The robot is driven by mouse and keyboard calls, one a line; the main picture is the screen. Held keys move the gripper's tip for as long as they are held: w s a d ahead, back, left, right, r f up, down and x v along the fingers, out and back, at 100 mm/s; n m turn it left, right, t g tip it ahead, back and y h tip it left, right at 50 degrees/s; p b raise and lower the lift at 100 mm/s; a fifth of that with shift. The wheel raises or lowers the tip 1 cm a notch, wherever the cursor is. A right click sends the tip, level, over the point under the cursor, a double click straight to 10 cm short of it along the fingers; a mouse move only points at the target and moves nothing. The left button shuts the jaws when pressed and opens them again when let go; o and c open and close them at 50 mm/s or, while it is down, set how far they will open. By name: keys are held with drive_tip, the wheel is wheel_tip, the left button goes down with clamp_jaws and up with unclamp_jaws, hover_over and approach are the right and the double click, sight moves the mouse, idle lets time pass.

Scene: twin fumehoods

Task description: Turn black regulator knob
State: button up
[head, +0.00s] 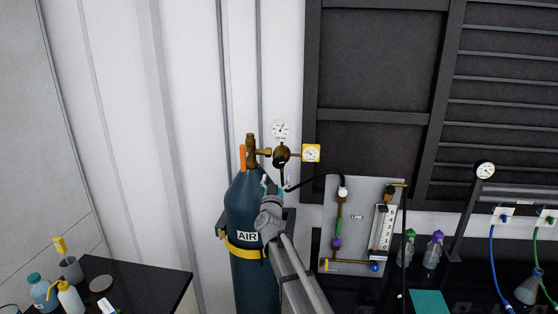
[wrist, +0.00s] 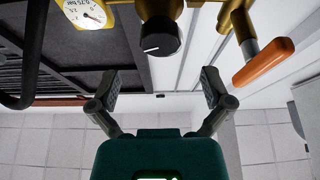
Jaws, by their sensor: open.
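The black regulator knob (wrist: 160,36) is at the top middle of the wrist view, with a white mark on its face, on a brass regulator body. In the head view the regulator (head: 281,156) sits beside the top of the dark blue AIR cylinder (head: 248,205), and the knob's face is hard to make out. My gripper (wrist: 158,88) is open and empty, its fingers spread apart just below the knob in the wrist view, not touching it. In the head view my gripper (head: 274,184) is just below the regulator and partly hides the cylinder's shoulder.
A yellow-framed gauge (head: 311,153) and a white gauge (head: 280,131) flank the regulator. An orange handle (head: 242,158) is at the cylinder valve. A black hose (head: 310,182) runs right to a flowmeter panel (head: 361,220). A black table with bottles (head: 130,281) stands left.

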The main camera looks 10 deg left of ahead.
sight(278, 165)
drive_tip(key=p+x, duration=0.2)
drive_tip(key=x, duration=0.5)
drive_tip(key=shift+w, duration=0.15)
drive_tip(key=c, duration=1.1)
